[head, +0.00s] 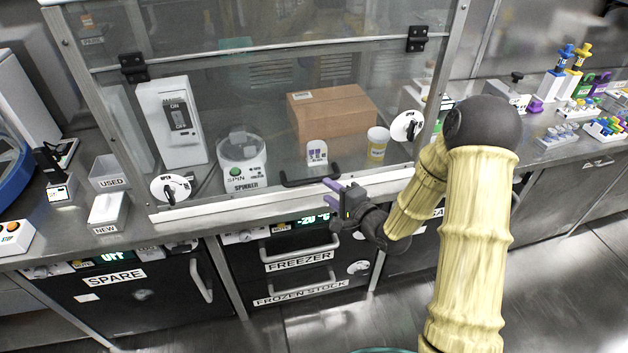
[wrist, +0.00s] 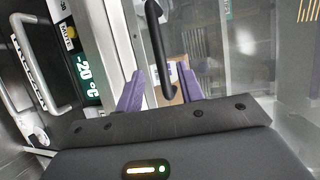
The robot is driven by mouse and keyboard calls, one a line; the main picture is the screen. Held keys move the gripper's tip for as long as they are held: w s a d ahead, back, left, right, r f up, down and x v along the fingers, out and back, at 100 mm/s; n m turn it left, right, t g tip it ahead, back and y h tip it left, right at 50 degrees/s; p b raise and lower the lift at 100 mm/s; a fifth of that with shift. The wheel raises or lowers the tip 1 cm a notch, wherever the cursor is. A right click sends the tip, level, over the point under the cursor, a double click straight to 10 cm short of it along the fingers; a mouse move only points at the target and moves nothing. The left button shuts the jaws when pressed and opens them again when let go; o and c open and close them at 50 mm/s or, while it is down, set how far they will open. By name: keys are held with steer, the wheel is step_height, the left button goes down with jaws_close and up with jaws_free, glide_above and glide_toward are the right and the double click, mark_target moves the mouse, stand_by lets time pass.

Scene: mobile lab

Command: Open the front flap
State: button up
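The front flap (head: 235,100) is a clear panel in a metal frame on the bench hood, with black hinges at its upper left and upper right. It is down, its lower edge near the white sill. A black bar handle (head: 310,180) sits low at its middle. My gripper (head: 328,193), with purple fingers, is just in front of the handle's right end. In the wrist view the handle (wrist: 158,45) shows between the two spread fingers (wrist: 160,72). The gripper is open and holds nothing; whether a finger touches the handle I cannot tell.
Behind the flap are a cardboard box (head: 333,113), a spinner (head: 242,160), a switch box (head: 172,122) and a yellow-labelled jar (head: 377,145). Round dials (head: 170,189) (head: 406,126) flank the flap's lower corners. The freezer (head: 300,262) is below; open floor lies at right.

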mark_target(316, 182)
steer(key=x, duration=0.7)
steer(key=shift+w+a, duration=0.25)
steer(key=shift+w, duration=0.05)
jaws_close()
